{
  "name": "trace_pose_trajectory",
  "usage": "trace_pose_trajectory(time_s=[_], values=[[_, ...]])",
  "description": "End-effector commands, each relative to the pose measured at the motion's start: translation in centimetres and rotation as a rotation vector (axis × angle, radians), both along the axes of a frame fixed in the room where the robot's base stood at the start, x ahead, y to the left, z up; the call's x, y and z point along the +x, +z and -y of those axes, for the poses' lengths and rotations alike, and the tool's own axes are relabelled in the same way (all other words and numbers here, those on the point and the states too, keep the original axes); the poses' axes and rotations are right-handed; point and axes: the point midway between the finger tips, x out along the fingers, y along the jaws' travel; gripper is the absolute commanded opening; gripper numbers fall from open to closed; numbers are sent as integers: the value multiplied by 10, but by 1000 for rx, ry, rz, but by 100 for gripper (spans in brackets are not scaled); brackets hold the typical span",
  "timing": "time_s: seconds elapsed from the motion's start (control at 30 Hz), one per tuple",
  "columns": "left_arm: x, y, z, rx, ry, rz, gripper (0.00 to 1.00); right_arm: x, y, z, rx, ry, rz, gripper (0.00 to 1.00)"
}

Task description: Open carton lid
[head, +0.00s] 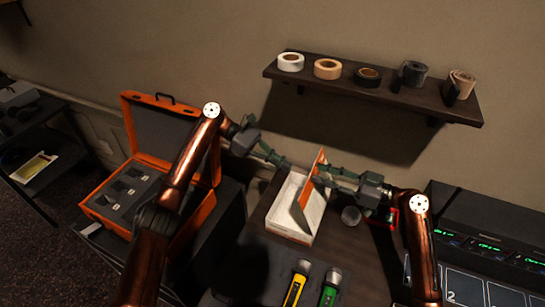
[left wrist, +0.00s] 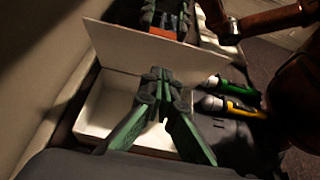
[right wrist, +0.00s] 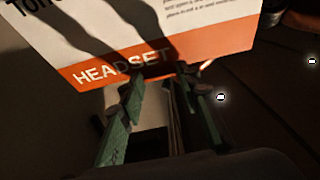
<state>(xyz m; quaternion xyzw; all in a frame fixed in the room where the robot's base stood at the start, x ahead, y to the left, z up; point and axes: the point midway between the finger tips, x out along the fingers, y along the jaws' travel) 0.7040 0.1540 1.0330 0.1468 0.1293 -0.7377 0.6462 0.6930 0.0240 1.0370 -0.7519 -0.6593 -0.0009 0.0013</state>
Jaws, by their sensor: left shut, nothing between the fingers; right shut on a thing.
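The carton (head: 288,226) is a white box on the dark desk, and its lid (head: 305,205) stands up steeply, with an orange edge at the top. The open white inside of the carton (left wrist: 97,107) shows in the left wrist view below the raised lid (left wrist: 150,50). My right gripper (head: 318,172) is shut on the lid near its top edge. In the right wrist view the lid's printed face (right wrist: 150,62) reads HEADSET on an orange band. My left gripper (head: 286,164) is shut and empty above the carton's left side; its fingertips (left wrist: 162,75) meet in the left wrist view.
A yellow flashlight (head: 296,284) and a green one (head: 330,288) lie in front of the carton. An open orange case (head: 124,190) stands at left. A shelf (head: 375,90) with several tape rolls hangs above. Dark equipment (head: 480,240) stands at right.

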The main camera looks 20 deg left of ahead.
Motion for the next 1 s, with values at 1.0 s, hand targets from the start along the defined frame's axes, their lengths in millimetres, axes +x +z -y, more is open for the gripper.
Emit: trace_pose_trajectory(time_s=[1.0], values=[[-10,14,75,48,-2,11,0,0,1,0,1,1,1,0]])
